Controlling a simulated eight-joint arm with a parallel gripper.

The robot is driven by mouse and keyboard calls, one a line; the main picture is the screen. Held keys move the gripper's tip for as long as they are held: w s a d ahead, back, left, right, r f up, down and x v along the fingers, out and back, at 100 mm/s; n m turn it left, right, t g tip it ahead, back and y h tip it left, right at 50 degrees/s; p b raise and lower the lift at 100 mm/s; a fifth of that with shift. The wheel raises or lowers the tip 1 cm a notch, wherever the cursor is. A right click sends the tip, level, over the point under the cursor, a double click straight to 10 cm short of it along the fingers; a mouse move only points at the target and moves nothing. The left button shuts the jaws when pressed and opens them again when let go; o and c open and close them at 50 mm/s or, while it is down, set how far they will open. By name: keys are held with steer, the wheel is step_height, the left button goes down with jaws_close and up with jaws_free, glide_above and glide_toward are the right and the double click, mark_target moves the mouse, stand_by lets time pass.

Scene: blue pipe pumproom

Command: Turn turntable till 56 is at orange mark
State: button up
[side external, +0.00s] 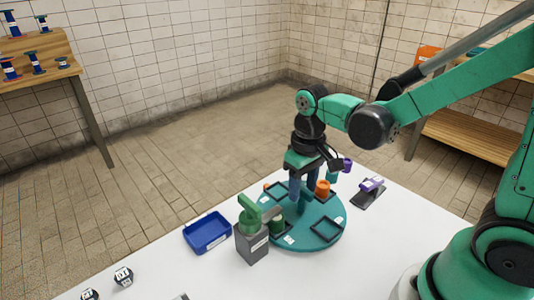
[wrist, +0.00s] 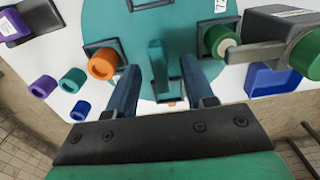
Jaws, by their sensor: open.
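The teal turntable (side external: 318,236) lies on the white table, with square dark frames and small white labels on top. It also shows in the wrist view (wrist: 190,17). The number labels are too small to read, so I cannot tell where 56 is. A teal upright handle (wrist: 157,68) stands on the turntable. My gripper (wrist: 160,92) is open, pointing down, with one finger on each side of the handle; contact cannot be told. A tiny orange patch (wrist: 172,104) shows by the turntable's edge, possibly the orange mark. An orange cup (side external: 322,187) sits on the turntable.
A grey block with a green top (side external: 250,243) stands close by the turntable's edge. A blue tray (side external: 207,233) lies left of it. A purple item on a dark stand (side external: 370,189) is at right, and loose cups (wrist: 72,80) lie beyond the turntable. The front table is largely clear.

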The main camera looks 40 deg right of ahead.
jaws_close()
stand_by(1.4)
